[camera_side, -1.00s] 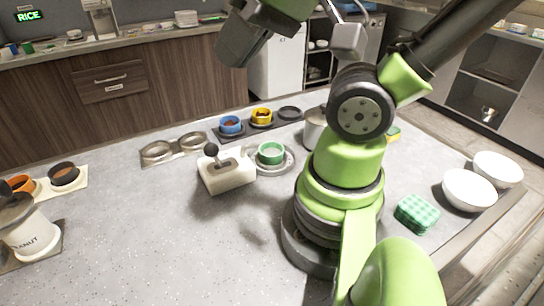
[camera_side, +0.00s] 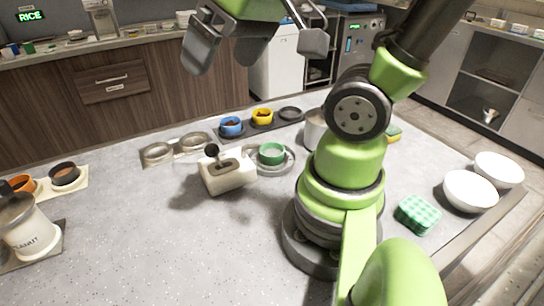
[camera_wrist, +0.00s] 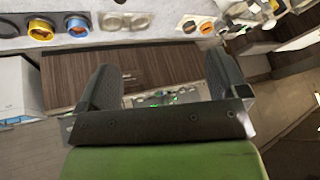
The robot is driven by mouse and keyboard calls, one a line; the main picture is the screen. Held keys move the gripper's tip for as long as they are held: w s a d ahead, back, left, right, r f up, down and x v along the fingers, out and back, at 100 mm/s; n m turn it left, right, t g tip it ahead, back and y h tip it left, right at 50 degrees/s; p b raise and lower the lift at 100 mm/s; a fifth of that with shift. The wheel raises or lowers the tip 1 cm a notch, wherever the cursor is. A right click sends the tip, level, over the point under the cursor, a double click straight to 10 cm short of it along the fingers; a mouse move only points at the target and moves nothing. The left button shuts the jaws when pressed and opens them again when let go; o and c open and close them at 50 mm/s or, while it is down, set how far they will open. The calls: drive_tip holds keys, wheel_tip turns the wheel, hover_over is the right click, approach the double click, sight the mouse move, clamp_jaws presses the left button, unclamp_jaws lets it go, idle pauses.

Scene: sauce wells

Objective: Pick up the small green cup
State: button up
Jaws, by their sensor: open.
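The small green cup (camera_side: 271,154) stands upright on a round grey dish (camera_side: 287,164) near the middle of the table in the side view. My gripper (camera_side: 258,58) is open and empty, high above the table and up and slightly left of the cup. In the wrist view, the two dark fingers of my gripper (camera_wrist: 163,82) stand wide apart with nothing held between them. I cannot make out the green cup in the wrist view.
A white lidded box (camera_side: 227,174) with a black knob stands just left of the cup. Blue (camera_side: 231,126) and yellow (camera_side: 262,117) cups sit in a dark tray behind. A metal pot (camera_side: 314,128) is to the right.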

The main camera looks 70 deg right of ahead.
drive_tip(key=w+d+f+g+h, duration=0.1)
drive_tip(key=w+d+f+g, duration=0.1)
drive_tip(key=w+d+f, duration=0.3)
drive_tip(key=n+g, duration=0.3)
drive_tip(key=g, duration=0.1)
approach(272, 147)
drive_tip(key=shift+a+f+n, duration=0.3)
drive_tip(key=shift+a+f, duration=0.65)
drive_tip(key=shift+f, duration=0.1)
drive_tip(key=shift+s+a+f, duration=0.1)
drive_tip(key=shift+s+f, duration=0.1)
drive_tip(key=shift+f, duration=1.35)
drive_tip(key=shift+s+f, duration=0.15)
drive_tip(key=shift+f, duration=1.4)
drive_tip(key=c, duration=1)
drive_tip(key=shift+r, duration=0.1)
drive_tip(key=shift+r, duration=4.95)
